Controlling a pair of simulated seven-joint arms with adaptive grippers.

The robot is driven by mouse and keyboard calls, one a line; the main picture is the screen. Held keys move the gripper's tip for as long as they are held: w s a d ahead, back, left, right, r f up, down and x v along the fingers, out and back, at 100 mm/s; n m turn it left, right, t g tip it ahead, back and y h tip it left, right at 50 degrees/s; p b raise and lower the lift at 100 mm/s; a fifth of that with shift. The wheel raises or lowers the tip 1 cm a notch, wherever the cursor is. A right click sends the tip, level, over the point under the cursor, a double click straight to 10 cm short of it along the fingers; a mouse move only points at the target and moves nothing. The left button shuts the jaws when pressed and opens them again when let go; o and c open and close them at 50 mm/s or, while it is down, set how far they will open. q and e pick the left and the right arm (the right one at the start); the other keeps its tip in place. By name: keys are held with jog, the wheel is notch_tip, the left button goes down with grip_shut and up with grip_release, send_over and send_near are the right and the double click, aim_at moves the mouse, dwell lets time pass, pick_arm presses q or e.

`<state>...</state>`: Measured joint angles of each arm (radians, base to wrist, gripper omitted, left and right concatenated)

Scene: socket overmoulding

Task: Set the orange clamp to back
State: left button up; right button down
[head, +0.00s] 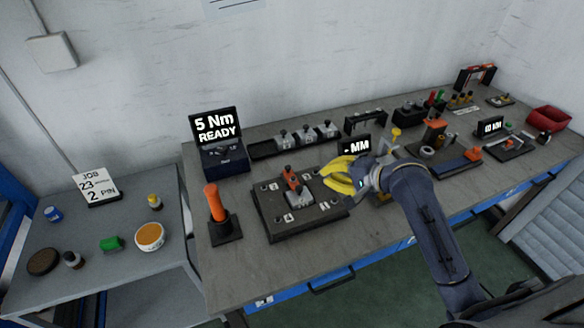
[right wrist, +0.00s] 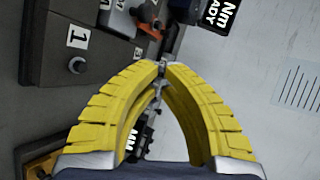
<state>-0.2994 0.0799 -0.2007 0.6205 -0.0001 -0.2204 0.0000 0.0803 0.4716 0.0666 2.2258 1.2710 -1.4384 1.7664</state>
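A small orange-red clamp lever (head: 291,180) stands on the dark fixture plate (head: 268,225) with numbered labels, beside a grey metal block (head: 299,198). An orange-red part also shows in the right wrist view (right wrist: 151,30), beyond my fingertips. My right gripper (head: 326,174) has yellow fingers and hangs above the right edge of the plate, to the right of the lever. In the right wrist view its fingertips (right wrist: 162,67) come together with nothing clearly held. The lever's exact setting is too small to tell. My left gripper is not in view.
An upright orange handle (head: 214,202) stands left of the plate. Behind are a 5 Nm READY display (head: 216,126) and a tray (head: 270,149) of grey parts. Other orange-topped fixtures (head: 435,130) stand at right, beyond my right arm. A side table (head: 120,273) holds small items.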

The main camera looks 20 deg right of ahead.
aim_at(292, 177)
jog(key=x, duration=1.1)
jog(key=shift+w+a+r, duration=0.1)
jog(key=shift+r, duration=0.2)
jog(key=shift+w+a+f, duration=0.25)
jog(key=shift+w+a, duration=0.25)
jog(key=shift+w, duration=0.3)
